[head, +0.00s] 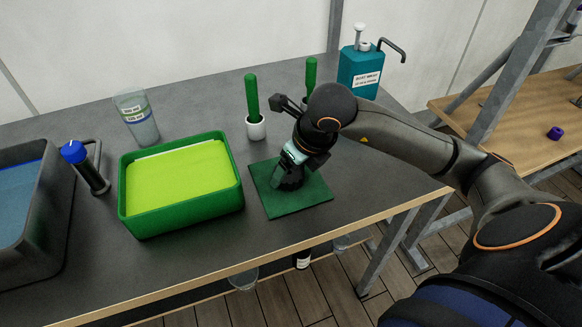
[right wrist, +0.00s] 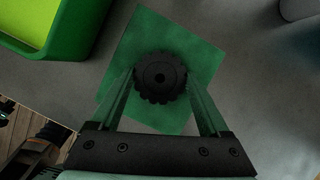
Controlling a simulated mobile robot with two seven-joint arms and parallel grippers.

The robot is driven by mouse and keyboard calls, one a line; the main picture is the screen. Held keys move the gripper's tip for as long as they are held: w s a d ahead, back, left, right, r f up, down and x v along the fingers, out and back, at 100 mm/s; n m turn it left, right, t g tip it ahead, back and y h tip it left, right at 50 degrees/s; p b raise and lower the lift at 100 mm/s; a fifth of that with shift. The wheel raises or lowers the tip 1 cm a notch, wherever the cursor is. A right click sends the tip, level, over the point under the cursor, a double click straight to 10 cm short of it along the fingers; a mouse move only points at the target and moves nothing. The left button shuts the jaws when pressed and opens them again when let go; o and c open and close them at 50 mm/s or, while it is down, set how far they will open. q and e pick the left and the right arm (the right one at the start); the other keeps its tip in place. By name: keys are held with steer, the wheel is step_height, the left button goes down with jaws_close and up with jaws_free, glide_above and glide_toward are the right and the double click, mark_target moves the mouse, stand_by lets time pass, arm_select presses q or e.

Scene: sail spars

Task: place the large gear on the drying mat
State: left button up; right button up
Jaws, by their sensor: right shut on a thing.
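My left gripper is not in view.
A green tray with a lime-coloured filling (head: 180,185) stands left of the mat. Behind are a white holder with a green handle (head: 256,128), a clear cup (head: 137,118) and a teal pump bottle (head: 359,72). A dark basin (head: 58,220) is far left. The table's front edge is near.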

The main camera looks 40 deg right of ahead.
steer(key=shift+f, duration=0.1)
steer(key=o, duration=1.1)
steer(key=shift+f, duration=0.1)
steer(key=shift+c, duration=0.2)
steer(key=o, duration=0.3)
